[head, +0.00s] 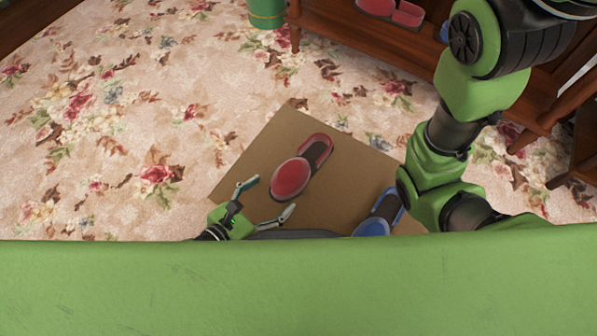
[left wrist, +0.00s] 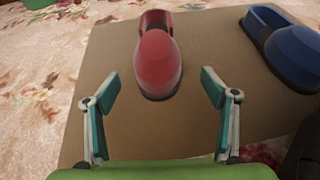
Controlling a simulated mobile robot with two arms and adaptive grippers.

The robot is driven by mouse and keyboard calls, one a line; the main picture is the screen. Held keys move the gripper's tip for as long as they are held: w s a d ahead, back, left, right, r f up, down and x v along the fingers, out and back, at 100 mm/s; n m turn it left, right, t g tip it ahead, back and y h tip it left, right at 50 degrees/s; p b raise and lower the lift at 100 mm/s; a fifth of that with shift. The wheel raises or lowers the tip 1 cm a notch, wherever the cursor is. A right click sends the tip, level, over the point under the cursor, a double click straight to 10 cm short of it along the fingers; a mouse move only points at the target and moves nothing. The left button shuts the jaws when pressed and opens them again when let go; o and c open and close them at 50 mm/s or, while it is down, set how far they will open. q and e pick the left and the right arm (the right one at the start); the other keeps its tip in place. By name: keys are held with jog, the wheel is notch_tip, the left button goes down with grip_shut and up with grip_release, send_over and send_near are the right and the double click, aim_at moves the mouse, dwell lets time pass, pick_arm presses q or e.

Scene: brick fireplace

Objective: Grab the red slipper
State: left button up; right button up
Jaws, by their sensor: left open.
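The red slipper (head: 291,179) lies on a brown mat (head: 247,160) on the floor, its rounded toe toward me and its open heel end pointing away. In the left wrist view the red slipper (left wrist: 158,62) is ahead, roughly centred between the fingers. My left gripper (head: 270,200) is open and empty, just short of the toe; it also shows in the left wrist view (left wrist: 158,90). It does not appear to touch the slipper. My right arm crosses the right side of the head view; its gripper is not seen.
A wooden rack (head: 345,38) holds more red footwear (head: 407,14). A green container (head: 266,13) stands beside it. Flowered carpet is clear at left.

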aim_at(280, 187)
pick_arm(q)
jog(key=x, duration=0.7)
jog(key=shift+w+b, duration=0.1)
jog(key=shift+b, duration=0.3)
jog(key=x, duration=0.1)
jog(key=b+x, duration=0.1)
jog(key=x, duration=0.3)
jog(key=shift+w+r+b, duration=0.25)
jog(key=shift+r+b, duration=0.05)
jog(key=shift+b, duration=0.05)
jog(key=c, duration=1.3)
